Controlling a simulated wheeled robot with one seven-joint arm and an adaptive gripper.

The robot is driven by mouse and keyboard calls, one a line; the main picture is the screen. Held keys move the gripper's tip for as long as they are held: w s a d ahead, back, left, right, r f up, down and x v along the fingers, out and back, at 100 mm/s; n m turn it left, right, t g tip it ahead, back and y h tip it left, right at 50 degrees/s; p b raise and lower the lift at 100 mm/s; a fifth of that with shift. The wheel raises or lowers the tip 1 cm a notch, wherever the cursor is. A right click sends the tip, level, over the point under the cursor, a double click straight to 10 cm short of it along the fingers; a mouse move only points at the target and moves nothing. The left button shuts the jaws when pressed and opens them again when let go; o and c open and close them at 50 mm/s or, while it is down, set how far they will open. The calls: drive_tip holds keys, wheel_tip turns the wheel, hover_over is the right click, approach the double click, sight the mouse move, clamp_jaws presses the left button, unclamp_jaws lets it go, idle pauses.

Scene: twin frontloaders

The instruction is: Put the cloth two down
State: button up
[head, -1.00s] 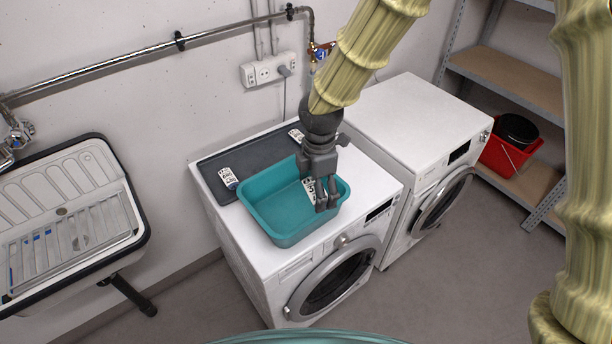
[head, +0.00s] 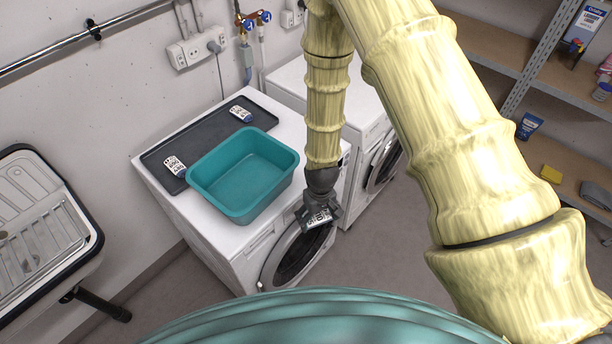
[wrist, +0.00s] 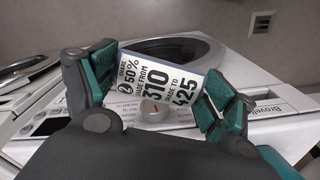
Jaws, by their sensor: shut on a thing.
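My gripper (head: 318,217) is shut on a white printed item (wrist: 158,72), and its two fingers press its ends in the wrist view.
An empty teal basin (head: 225,205) stands on the left machine, partly over the mat. A second washing machine (head: 290,85) stands to the right. A sink (head: 40,190) is at the left, metal shelves (head: 545,85) at the right. The floor ahead is clear.

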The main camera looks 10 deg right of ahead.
sight(324, 217)
drive_tip(key=shift+s+d+f+m, duration=0.1)
drive_tip(key=shift+d+f+m, duration=0.45)
drive_tip(key=shift+f, duration=0.25)
drive_tip(key=shift+s+d+f+m, duration=0.1)
drive_tip(key=shift+d+f+m, duration=0.25)
drive_tip(key=shift+f+m, duration=0.35)
drive_tip(key=shift+f, duration=0.1)
